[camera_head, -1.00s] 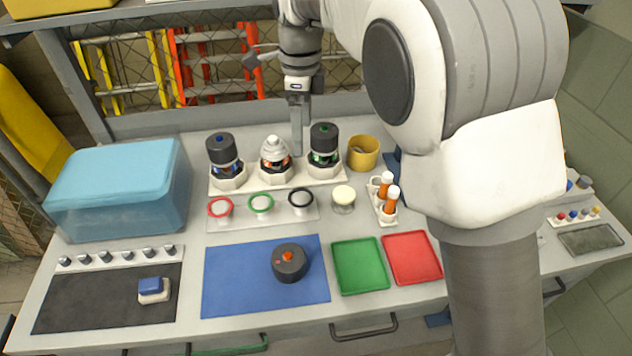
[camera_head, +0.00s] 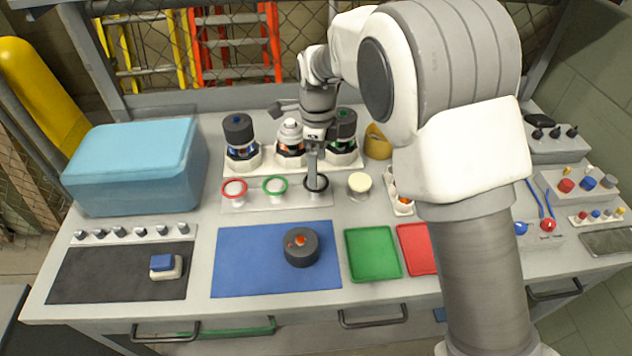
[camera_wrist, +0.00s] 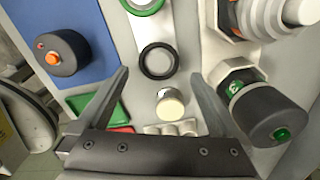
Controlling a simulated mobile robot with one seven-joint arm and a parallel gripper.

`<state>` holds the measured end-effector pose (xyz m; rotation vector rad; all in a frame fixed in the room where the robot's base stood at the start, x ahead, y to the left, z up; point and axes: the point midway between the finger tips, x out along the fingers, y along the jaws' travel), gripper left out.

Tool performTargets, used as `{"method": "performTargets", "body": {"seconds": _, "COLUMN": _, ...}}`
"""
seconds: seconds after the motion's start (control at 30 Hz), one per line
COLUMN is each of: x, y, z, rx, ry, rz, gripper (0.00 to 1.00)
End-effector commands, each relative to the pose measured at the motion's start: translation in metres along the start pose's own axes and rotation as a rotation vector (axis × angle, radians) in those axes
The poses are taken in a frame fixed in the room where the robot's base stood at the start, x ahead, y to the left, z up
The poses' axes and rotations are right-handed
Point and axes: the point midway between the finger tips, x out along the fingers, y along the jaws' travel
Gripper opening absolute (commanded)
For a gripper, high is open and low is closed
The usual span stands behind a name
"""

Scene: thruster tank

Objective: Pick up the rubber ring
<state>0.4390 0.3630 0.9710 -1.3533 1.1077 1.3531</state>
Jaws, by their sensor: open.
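Three rings sit around pale round holders on a light strip: a red ring (camera_head: 223,188), a green ring (camera_head: 264,187) and a black ring (camera_head: 327,184). The black ring also shows in the wrist view (camera_wrist: 141,62), lying flat between and slightly beyond my fingertips. My gripper (camera_head: 313,182) is open and empty, pointing down above the black ring and hiding part of it in the head view. Both fingers show apart in the wrist view (camera_wrist: 160,74). I cannot tell how far above the ring the tips are.
Three dark-capped or stacked units on a white rack (camera_head: 268,172) stand behind the rings. A cream-topped jar (camera_head: 359,183) is just right of the black ring. A blue mat (camera_head: 240,270) with a dark round part (camera_head: 301,250) lies in front, beside a green tray (camera_head: 372,255).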

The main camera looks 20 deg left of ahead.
Motion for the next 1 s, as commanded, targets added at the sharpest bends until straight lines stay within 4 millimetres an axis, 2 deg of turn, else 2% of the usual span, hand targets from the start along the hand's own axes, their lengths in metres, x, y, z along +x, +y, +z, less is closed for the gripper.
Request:
{"method": "performTargets", "body": {"seconds": 0.1, "x": 0.021, "y": 0.003, "z": 0.002, "rx": -0.001, "ry": 0.002, "rz": 0.004, "gripper": 1.0}}
{"method": "performTargets", "body": {"seconds": 0.23, "x": 0.032, "y": 0.002, "z": 0.002, "rx": 0.0, "ry": 0.001, "rz": 0.003, "gripper": 1.0}}
{"method": "performTargets", "body": {"seconds": 1.0, "x": 0.038, "y": 0.002, "z": 0.003, "rx": -0.001, "ry": 0.0, "rz": 0.001, "gripper": 1.0}}
